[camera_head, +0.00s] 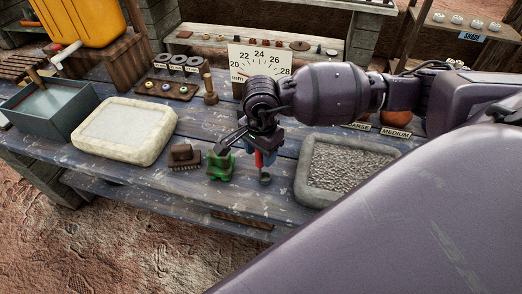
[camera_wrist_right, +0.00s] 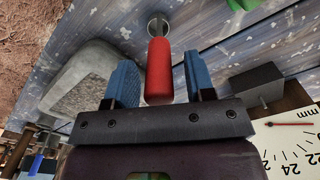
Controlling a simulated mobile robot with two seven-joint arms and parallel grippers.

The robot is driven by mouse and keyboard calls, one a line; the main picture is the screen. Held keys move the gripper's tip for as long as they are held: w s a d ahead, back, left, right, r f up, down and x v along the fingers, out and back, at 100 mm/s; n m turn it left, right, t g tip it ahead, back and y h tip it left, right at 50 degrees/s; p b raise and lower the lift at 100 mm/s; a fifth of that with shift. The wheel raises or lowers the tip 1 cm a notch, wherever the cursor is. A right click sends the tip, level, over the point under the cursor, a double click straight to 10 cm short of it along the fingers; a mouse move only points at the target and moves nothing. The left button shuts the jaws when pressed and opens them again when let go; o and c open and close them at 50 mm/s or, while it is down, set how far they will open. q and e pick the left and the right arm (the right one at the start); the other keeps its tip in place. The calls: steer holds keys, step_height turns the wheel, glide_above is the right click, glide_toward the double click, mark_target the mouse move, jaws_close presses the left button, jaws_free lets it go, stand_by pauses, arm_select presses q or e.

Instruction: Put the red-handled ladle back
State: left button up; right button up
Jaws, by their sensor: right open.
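The red-handled ladle (camera_head: 265,179) is at the front middle of the bench, its small metal bowl low and its red handle rising between my right gripper's fingers. In the right wrist view its red handle (camera_wrist_right: 160,72) lies between the two blue fingers, with visible gaps on both sides, and its bowl is at the top. My right gripper (camera_head: 257,150) is open and points down over the ladle; it also shows in the right wrist view (camera_wrist_right: 160,62). The upper handle is hidden by the gripper in the head view. My left gripper is not in view.
A green object (camera_head: 220,166) stands close left of the ladle, with a brown brush (camera_head: 184,156) beyond it. A gravel-filled stone tray (camera_head: 310,190) is to the right, and a pale stone basin (camera_head: 122,154) to the left. A numbered dial board (camera_head: 243,55) stands behind the gripper.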

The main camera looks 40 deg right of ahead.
step_height(320, 180, up, 11)
steer(key=shift+r, duration=0.55)
steer(key=shift+s, duration=0.1)
stand_by(0.4)
